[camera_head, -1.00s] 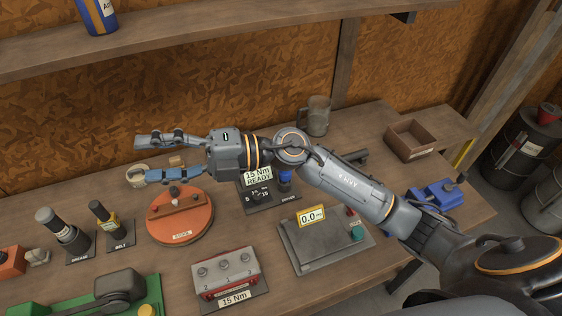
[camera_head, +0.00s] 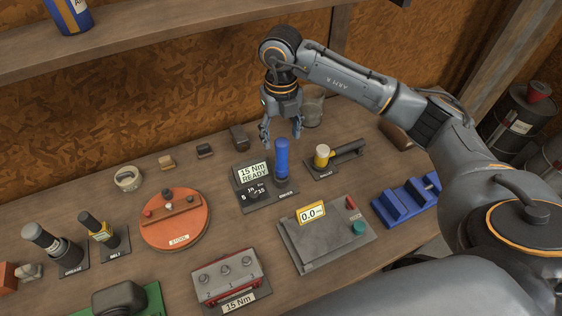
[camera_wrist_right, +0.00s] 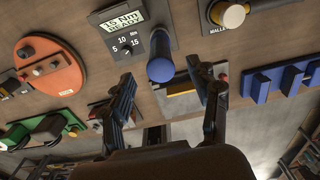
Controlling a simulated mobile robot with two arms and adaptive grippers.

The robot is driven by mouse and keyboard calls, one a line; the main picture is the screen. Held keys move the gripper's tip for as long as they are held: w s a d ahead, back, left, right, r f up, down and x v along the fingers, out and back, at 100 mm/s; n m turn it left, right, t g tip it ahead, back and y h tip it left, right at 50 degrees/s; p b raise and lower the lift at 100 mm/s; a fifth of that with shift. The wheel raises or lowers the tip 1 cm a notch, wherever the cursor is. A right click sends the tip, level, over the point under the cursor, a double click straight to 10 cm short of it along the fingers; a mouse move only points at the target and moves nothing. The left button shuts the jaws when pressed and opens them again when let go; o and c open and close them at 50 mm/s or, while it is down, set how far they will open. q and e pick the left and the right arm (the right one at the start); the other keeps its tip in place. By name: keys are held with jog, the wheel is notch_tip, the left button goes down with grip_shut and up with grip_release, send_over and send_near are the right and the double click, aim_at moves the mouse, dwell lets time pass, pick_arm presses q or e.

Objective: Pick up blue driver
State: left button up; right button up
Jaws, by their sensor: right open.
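The blue driver (camera_head: 281,158) stands upright in its dark holder beside the "15 Nm READY" display (camera_head: 253,174), at the middle of the bench. In the right wrist view the driver (camera_wrist_right: 160,68) shows as a blue cylinder just beyond the fingertips and between their lines. My right gripper (camera_head: 281,143) points down just above and behind the driver's top in the head view. Its fingers are apart and empty; the right wrist view also shows the open fingers (camera_wrist_right: 163,84). I cannot tell whether a finger touches the driver. My left gripper is not in view.
A yellow-headed mallet (camera_head: 322,157) lies right of the driver, with a grey mug (camera_head: 312,108) behind. A grey scale plate (camera_head: 325,240) is in front, an orange turntable (camera_head: 175,222) to the left, and blue blocks (camera_head: 405,203) to the right.

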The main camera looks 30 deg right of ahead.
aim_at(281, 160)
notch_tip(281, 160, down, 5)
jog(key=shift+r+p, duration=0.1)
jog(key=shift+p, duration=0.3)
notch_tip(281, 160, down, 5)
jog(key=p, duration=0.2)
jog(key=shift+p, duration=0.3)
jog(key=shift+f, duration=0.25)
jog(key=shift+r, duration=0.1)
grip_shut()
